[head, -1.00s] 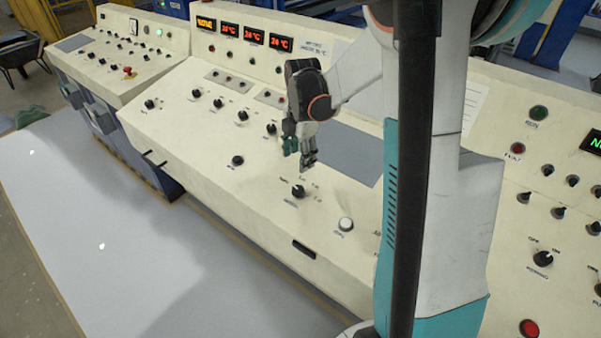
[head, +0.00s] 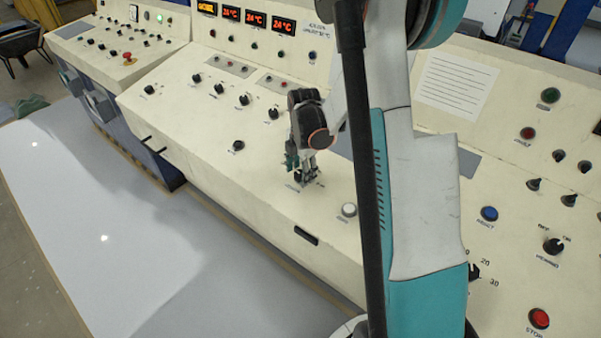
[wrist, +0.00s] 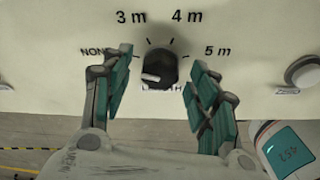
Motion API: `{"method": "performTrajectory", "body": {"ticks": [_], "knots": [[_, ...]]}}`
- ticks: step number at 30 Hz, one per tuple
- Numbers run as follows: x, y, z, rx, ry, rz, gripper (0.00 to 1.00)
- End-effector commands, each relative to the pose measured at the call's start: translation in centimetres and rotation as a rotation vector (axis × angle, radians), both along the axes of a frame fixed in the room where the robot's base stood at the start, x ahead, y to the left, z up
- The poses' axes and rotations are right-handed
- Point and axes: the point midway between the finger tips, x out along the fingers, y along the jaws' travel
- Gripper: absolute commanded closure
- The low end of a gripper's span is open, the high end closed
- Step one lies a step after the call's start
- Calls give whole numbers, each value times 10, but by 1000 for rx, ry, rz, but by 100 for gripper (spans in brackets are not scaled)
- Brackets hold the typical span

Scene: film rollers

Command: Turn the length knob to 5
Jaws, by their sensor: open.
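The length knob (wrist: 165,62) is black and round with a pale pointer mark. In the wrist view it sits on the cream panel with the labels NONE, 3 m, 4 m and 5 m around it, 5 m on the right. The pale mark shows on its lower left; the exact setting is hard to tell. My gripper (wrist: 160,57) is open, with one teal finger left of the knob and one right of it. Contact cannot be told. In the head view my gripper (head: 303,172) is low at the panel and hides the knob.
A white button (head: 348,210) is right of my gripper, and it also shows in the wrist view (wrist: 304,73). A black knob (head: 238,146) lies to the left. A dark slot handle (head: 306,235) is on the panel's front edge.

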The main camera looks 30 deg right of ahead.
Motion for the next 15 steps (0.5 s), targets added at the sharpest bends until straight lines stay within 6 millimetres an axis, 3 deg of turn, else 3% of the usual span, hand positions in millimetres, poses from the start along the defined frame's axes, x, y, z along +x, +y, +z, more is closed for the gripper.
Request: {"method": "performTrajectory", "body": {"ticks": [9, 15], "knots": [[0, 0, -2, 0, 0, 0, 48], [0, 0, -2, 0, 0, 0, 90]]}}
